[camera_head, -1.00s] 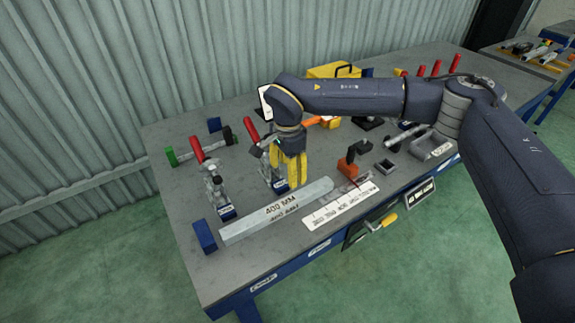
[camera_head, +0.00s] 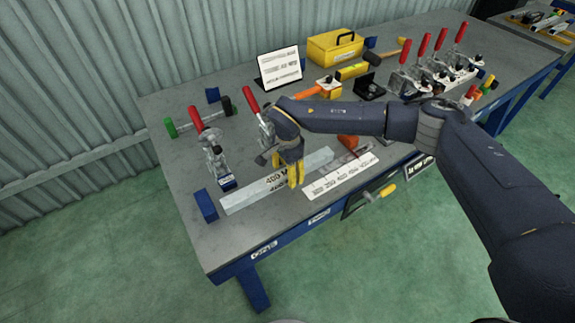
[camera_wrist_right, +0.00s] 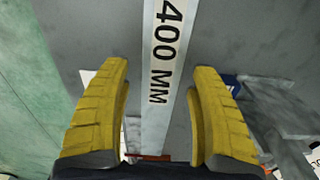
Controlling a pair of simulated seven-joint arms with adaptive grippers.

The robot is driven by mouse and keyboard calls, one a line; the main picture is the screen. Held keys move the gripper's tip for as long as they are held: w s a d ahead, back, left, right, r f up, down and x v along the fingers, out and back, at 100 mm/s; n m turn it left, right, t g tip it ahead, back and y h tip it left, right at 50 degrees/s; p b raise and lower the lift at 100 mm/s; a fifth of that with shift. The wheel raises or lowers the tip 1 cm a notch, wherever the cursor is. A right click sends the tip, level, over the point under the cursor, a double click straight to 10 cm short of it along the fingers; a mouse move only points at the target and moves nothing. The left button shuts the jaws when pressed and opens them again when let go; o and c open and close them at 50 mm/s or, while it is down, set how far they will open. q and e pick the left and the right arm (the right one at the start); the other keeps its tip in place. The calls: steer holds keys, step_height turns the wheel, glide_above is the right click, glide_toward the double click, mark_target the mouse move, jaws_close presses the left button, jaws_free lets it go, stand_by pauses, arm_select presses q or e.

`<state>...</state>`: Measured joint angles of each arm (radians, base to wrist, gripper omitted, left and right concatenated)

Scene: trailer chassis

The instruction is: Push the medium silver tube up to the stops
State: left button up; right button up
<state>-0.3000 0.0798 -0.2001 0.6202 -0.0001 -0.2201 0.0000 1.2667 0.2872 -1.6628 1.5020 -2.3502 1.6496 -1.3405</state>
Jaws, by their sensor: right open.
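The silver tube (camera_head: 240,197), marked 400 MM, lies flat on the workbench, slanting from lower left to upper right. Its left end is close to a blue stop block (camera_head: 205,206); I cannot tell if they touch. Another blue block (camera_head: 213,95) sits at the back. My right gripper (camera_head: 295,178) points down at the tube's middle, its yellow fingers open. In the right wrist view the tube (camera_wrist_right: 155,125) runs between the open fingers (camera_wrist_right: 160,85), with gaps on both sides. My left gripper is not in view.
Two red-handled toggle clamps (camera_head: 212,150) (camera_head: 250,102) stand behind the tube. A white ruler plate (camera_head: 340,178) lies in front at the right. A green-ended bar (camera_head: 198,117), a sign (camera_head: 279,68) and a yellow toolbox (camera_head: 334,47) are farther back.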

steer(key=shift+f, duration=0.45)
jaws_close()
stand_by(0.4)
steer(key=shift+s+a, duration=0.7)
steer(key=shift+a, duration=0.25)
stand_by(0.8)
steer(key=shift+w, duration=0.1)
steer(key=shift+c, duration=0.3)
jaws_free()
steer(key=shift+w, duration=0.1)
steer(key=shift+r, duration=0.1)
